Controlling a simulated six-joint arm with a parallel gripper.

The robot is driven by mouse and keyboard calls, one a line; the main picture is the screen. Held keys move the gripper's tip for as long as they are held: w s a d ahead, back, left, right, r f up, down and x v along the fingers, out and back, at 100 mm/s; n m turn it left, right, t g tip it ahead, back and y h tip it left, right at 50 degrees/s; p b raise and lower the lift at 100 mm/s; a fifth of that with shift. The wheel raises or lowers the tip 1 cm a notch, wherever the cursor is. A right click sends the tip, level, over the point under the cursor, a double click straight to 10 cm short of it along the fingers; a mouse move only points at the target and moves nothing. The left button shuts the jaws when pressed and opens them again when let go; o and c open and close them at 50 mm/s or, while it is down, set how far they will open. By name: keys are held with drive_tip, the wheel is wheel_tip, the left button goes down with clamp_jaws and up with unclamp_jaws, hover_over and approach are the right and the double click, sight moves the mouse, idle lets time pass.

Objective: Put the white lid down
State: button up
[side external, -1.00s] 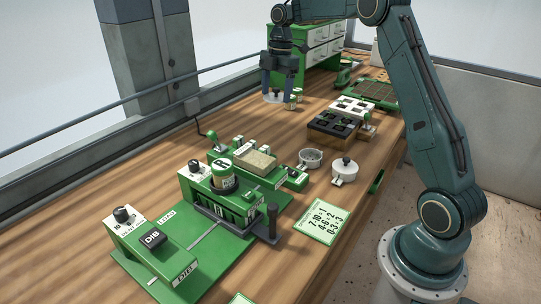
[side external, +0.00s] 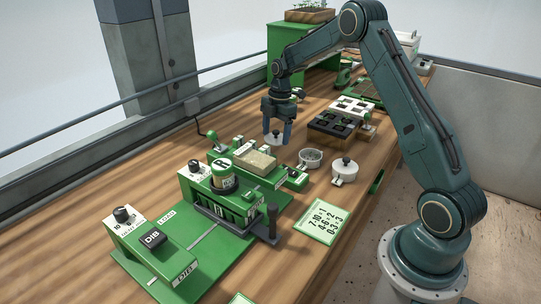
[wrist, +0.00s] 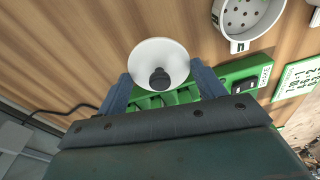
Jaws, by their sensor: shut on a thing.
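The white lid (side external: 276,139) is a round white disc with a dark knob. My gripper (side external: 277,141) is shut on it, with a finger on either side. In the wrist view the lid (wrist: 157,56) shows between the fingertips, over the wooden table. I cannot tell exactly how high above the wood it hangs.
A perforated grey-white cup (side external: 311,159) stands right of the lid, and a white lidded pot (side external: 344,171) stands beyond it. A black cell tray (side external: 334,123) lies behind. Green machines (side external: 226,185) fill the front. Bare wood (side external: 235,112) lies left of the lid.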

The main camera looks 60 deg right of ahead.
sight(276, 138)
drive_tip(key=shift+f, duration=2.15)
drive_tip(key=shift+f, duration=0.1)
drive_tip(key=o, duration=0.9)
drive_tip(key=shift+o, duration=0.2)
drive_tip(key=r, duration=0.4)
drive_tip(key=d+r, duration=0.1)
drive_tip(key=r, duration=0.6)
drive_tip(key=shift+s+d+r, duration=0.1)
drive_tip(key=shift+d+r, duration=0.1)
drive_tip(key=shift+r, duration=0.4)
